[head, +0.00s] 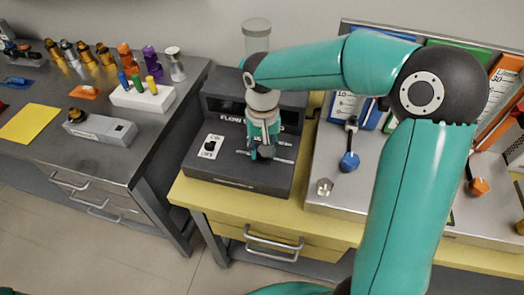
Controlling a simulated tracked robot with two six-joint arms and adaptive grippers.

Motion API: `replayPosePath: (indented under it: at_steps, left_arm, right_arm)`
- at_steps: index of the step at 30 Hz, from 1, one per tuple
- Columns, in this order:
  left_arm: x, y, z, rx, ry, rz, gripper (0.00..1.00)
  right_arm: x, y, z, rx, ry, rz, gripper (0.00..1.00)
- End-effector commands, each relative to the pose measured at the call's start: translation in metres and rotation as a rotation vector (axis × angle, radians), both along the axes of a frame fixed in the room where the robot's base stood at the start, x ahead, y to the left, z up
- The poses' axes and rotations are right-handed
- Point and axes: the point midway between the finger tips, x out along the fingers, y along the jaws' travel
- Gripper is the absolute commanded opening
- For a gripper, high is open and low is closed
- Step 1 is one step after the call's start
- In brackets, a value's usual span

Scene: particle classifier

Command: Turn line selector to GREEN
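My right gripper (262,143) points down at the front of a dark machine (238,183) lettered "FLOW"; the rest of the word is covered. A small dark knob (266,151) shows at its fingertips. I cannot tell whether the fingers touch or grip it. The machine's front also has a white switch plate (209,146) and a light slot beside the gripper. No part is clearly readable as a line selector marked GREEN; my arm covers some of the machine and the panel. My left gripper is not in view.
A clear cylinder (256,36) stands behind the machine.

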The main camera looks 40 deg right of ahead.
Motion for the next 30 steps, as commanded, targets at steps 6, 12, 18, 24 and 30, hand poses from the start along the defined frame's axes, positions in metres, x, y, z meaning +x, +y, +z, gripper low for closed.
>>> replayPosePath:
  at_steps: [6,12,18,24,30]
  left_arm:
    - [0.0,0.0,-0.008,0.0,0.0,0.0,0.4]
    - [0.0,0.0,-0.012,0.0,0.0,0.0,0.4]
    - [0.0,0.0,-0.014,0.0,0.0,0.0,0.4]
    - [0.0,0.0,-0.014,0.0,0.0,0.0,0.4]
    - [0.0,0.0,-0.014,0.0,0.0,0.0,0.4]
  right_arm:
    - [0.0,0.0,-0.001,-0.001,0.001,-0.19,0.0]
    - [0.0,0.0,-0.001,-0.001,0.001,-0.326,0.0]
    - [0.0,0.0,0.0,-0.001,0.001,-0.407,0.0]
    - [0.0,0.001,0.0,-0.001,0.002,-0.441,0.0]
    - [0.0,0.001,0.0,-0.001,0.002,-0.445,0.0]
